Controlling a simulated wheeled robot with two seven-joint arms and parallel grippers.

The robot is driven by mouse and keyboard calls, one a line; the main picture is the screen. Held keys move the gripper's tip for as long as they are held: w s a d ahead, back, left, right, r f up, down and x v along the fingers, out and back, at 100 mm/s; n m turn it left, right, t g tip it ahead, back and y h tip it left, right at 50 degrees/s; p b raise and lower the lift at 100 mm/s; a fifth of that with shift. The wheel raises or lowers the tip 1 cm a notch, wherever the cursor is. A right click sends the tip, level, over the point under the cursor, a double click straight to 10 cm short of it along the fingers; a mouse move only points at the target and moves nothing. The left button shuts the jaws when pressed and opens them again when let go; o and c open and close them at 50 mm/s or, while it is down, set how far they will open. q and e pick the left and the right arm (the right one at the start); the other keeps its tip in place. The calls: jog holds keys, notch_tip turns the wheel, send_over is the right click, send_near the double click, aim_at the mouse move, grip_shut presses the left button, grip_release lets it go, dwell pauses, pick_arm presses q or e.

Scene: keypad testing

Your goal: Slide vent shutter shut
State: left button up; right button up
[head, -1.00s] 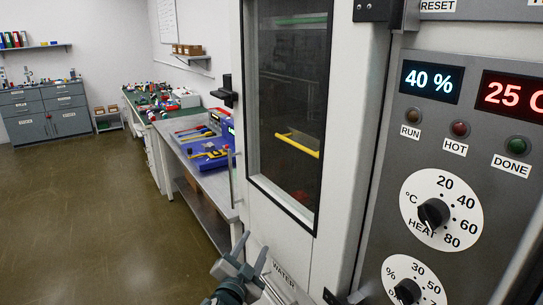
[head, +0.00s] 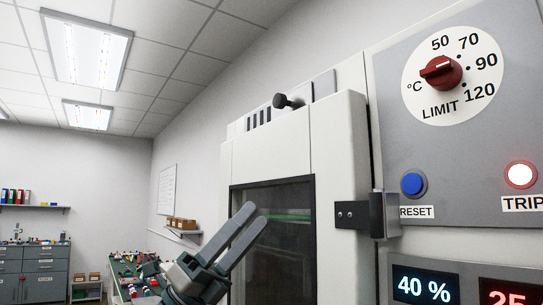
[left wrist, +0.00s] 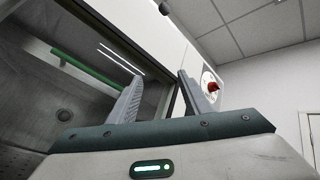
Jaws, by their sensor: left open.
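The vent shutter is on top of the white cabinet in the head view. Its black knob (head: 289,101) sticks out towards me, between dark vent slots (head: 258,118) on its left and a grey plate (head: 323,86) on its right. Several slots show uncovered. My left gripper (head: 254,214) is open and empty, pointing up in front of the door window, below the knob and apart from it. In the left wrist view the open fingers (left wrist: 160,77) have nothing between them, and a dark knob (left wrist: 163,7) shows at the top edge. My right gripper is not in view.
The cabinet's glass door (head: 290,235) is behind the left gripper. The control panel (head: 460,190) has a red limit dial (head: 441,73) and a blue reset button (head: 413,184). Space above the cabinet is clear.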

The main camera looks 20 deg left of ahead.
aim_at(276, 101)
pick_arm(q)
jog(key=s+a+r+m+t+y, duration=0.1)
jog(key=s+a+r+m+y, duration=0.2)
jog(key=r, duration=0.6)
jog(key=s+a+r+m+t+y, duration=0.1)
jog(key=s+a+r+m+y, duration=0.1)
jog(key=a+r+y, duration=0.3)
notch_tip(276, 101, up, 5)
jog(key=shift+s+a+f+m+y, duration=0.25)
jog(key=shift+s+m+y, duration=0.15)
jog(key=shift+m, duration=0.2)
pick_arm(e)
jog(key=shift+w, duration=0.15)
pick_arm(q)
jog(key=shift+r, duration=0.1)
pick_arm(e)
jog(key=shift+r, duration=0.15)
